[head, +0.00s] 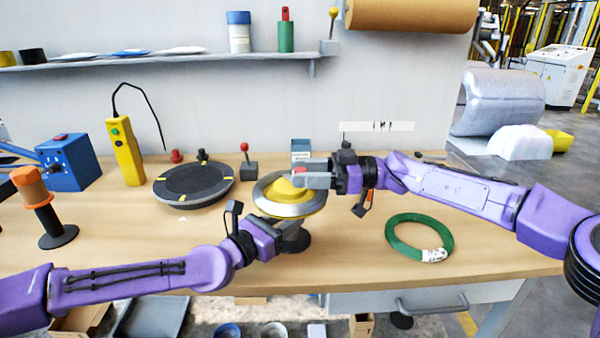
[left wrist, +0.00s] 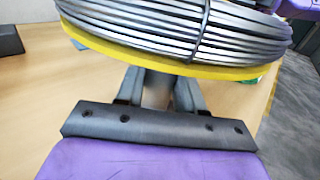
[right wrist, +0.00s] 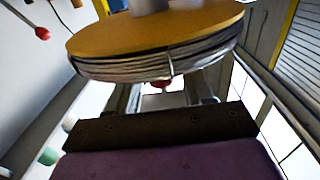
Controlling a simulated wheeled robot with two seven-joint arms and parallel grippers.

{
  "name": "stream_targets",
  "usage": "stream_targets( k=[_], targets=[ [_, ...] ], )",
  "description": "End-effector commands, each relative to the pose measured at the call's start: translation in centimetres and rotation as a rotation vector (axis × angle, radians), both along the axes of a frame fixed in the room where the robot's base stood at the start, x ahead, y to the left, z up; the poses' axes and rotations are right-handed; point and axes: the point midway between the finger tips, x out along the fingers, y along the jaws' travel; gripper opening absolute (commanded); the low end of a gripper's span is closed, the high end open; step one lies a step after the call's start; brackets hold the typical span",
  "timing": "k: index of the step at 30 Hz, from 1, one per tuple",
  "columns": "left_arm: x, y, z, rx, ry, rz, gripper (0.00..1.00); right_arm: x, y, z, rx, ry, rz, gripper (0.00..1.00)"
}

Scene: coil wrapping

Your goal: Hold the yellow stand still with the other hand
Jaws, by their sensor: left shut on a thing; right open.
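The yellow stand (head: 283,191) is upright at the middle of the table, with a grey wire coil (head: 312,208) around it. My left gripper (head: 287,232) comes in below the coil. In the left wrist view its fingers are shut on the stand's post (left wrist: 157,94), under the yellow plate (left wrist: 150,66) and the coil (left wrist: 180,35).
A black turntable (head: 195,182) lies left of the stand, with a yellow control box (head: 125,150) behind it. A green ring (head: 392,232) lies to the right, under my right arm. An orange-topped handle (head: 45,205) stands at the left. Table is clear in between.

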Motion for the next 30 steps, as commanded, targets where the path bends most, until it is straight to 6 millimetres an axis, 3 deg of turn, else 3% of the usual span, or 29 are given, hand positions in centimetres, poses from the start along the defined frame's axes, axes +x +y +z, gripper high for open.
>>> stream_targets(
  k=[3,11,14,16,30],
  targets=[
    [0.00,0.03,-0.03,0.001,0.001,0.000,0.00,0.01,1.10,0.01,0.000,0.000,0.001,0.51],
    [0.01,0.04,-0.05,0.000,0.001,0.001,0.00,0.04,1.33,0.02,0.000,0.000,-0.001,0.51],
    [0.01,0.03,-0.06,0.000,0.001,0.001,0.00,0.04,1.32,0.02,0.000,0.000,0.000,0.25],
    [0.01,0.02,-0.06,0.000,0.001,0.000,0.00,0.04,1.31,0.02,0.000,0.000,-0.001,0.03],
    [-0.02,-0.01,-0.07,0.001,0.001,-0.001,0.00,0.05,1.25,0.12,0.006,0.003,-0.094,0.02]
  ],
)
